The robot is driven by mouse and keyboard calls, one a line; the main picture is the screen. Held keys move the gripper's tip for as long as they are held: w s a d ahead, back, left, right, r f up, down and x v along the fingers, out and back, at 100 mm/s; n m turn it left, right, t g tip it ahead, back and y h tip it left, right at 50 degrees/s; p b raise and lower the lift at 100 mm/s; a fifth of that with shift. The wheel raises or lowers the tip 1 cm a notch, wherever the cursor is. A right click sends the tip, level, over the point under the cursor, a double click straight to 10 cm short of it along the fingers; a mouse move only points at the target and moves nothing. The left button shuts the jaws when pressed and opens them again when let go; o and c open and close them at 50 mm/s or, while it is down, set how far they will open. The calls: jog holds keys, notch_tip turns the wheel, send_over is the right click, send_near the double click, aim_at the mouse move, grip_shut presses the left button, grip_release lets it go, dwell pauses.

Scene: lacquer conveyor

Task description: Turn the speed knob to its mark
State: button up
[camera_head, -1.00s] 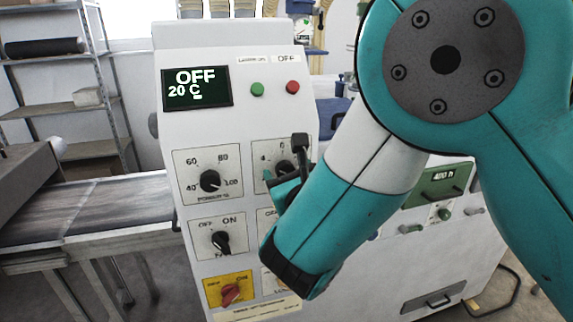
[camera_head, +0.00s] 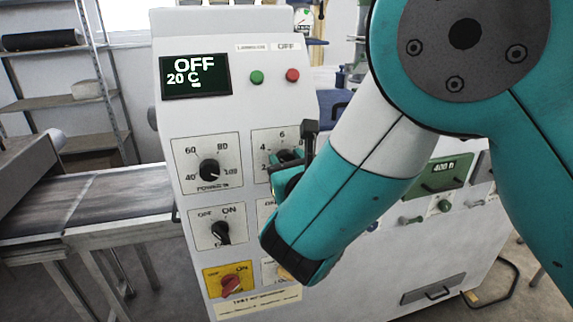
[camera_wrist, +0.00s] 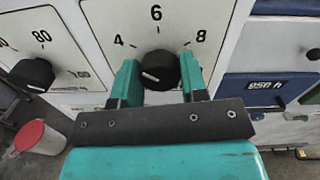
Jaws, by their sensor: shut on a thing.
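The speed knob (camera_wrist: 158,70) is a round black knob with a white pointer line, on a white dial plate marked 4, 6 and 8. No separate target mark can be made out.
A power knob (camera_head: 209,170) sits left of the dial, with an OFF/ON switch (camera_head: 221,232) and a red switch on yellow (camera_head: 231,285) below. The display (camera_head: 195,76) reads OFF, 20 C. Green (camera_head: 257,77) and red (camera_head: 292,75) buttons sit above. A conveyor (camera_head: 90,205) is left.

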jog(key=shift+f+m+t+h+b, duration=0.1)
jog(key=shift+m+t+h+b, duration=0.1)
jog(key=shift+m+b, duration=4.85)
jog(key=shift+f+m+t+h+b, duration=0.1)
jog(key=shift+m+h+b, duration=0.1)
jog(key=shift+m+b, duration=4.8)
jog(key=m+p, duration=0.2)
jog(key=shift+r+m, duration=0.1)
jog(key=shift+m, duration=0.25)
jog(key=o, duration=0.9)
